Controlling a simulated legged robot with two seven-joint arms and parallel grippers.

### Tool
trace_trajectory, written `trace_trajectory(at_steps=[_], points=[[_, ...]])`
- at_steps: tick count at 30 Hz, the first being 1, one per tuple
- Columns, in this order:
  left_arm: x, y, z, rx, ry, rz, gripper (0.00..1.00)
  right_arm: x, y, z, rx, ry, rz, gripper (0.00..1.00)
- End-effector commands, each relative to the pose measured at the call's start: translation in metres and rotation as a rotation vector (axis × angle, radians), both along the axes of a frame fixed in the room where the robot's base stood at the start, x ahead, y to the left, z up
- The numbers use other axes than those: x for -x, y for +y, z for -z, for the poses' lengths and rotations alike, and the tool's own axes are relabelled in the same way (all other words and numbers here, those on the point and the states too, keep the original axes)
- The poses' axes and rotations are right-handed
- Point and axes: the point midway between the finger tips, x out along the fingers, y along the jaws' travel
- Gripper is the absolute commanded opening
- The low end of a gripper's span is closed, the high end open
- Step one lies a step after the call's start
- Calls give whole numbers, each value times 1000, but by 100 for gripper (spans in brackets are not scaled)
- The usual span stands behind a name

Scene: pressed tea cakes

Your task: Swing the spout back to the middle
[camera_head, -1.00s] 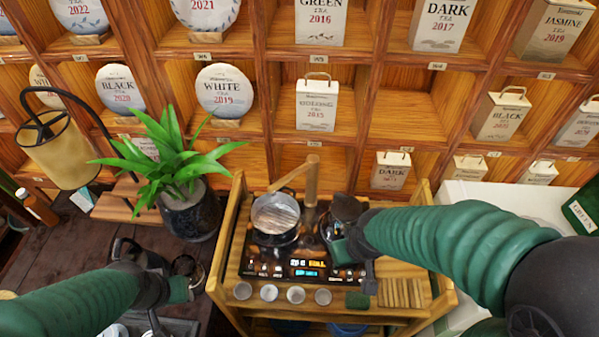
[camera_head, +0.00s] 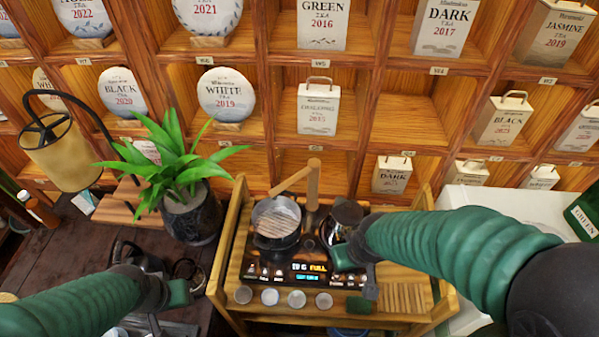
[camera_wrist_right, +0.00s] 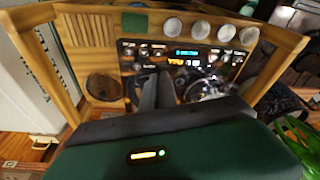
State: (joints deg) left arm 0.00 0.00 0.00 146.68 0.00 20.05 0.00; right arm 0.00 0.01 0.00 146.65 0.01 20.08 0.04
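The wooden spout (camera_head: 292,181) sits on an upright post (camera_head: 313,185) at the back of the tea stand. In the head view its arm points left and toward me, over the left pot (camera_head: 276,222), not straight forward. A dark kettle (camera_head: 345,213) stands on the right side. My right gripper (camera_head: 355,268) is in front of this kettle, apart from the spout. In the right wrist view its two dark fingers (camera_wrist_right: 158,92) lie close together with nothing visible between them. My left gripper (camera_head: 180,290) is over the dark table at left; its fingers are unclear.
The wooden tea stand (camera_head: 222,270) carries a lit control panel (camera_head: 300,273) and several small cups (camera_head: 270,296) along its front. A potted plant (camera_head: 192,215) stands left of it. Shelves of tea cakes and boxes rise behind.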

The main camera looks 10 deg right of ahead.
Motion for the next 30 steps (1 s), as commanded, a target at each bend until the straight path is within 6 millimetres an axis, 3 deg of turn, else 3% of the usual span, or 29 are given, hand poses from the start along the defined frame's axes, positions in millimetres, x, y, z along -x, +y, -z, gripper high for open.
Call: trace_trajectory(at_steps=[2, 4, 8, 12, 15, 18, 23, 30], points=[[0, 0, -4, 0, 0, 0, 36, -8, 1, -7, -8, -1, 26, 14], [0, 0, -13, 0, 0, 0, 36, -30, 2, -23, -33, 3, 106, 24], [0, 0, -38, 0, 0, 0, 36, -102, 8, -74, -118, 26, 393, 41], [0, 0, -64, 0, -1, 0, 36, -179, 23, -132, -214, 63, 741, 41], [0, 0, -75, 0, 0, 0, 36, -216, 37, -164, -262, 83, 919, 41], [0, 0, -80, 0, 0, 0, 36, -234, 49, -182, -288, 94, 1024, 41], [0, 0, -82, 0, 0, 0, 36, -242, 54, -183, -300, 101, 1073, 41], [0, 0, -93, 0, 0, 0, 36, -250, 58, -133, -295, 105, 1072, 41]])
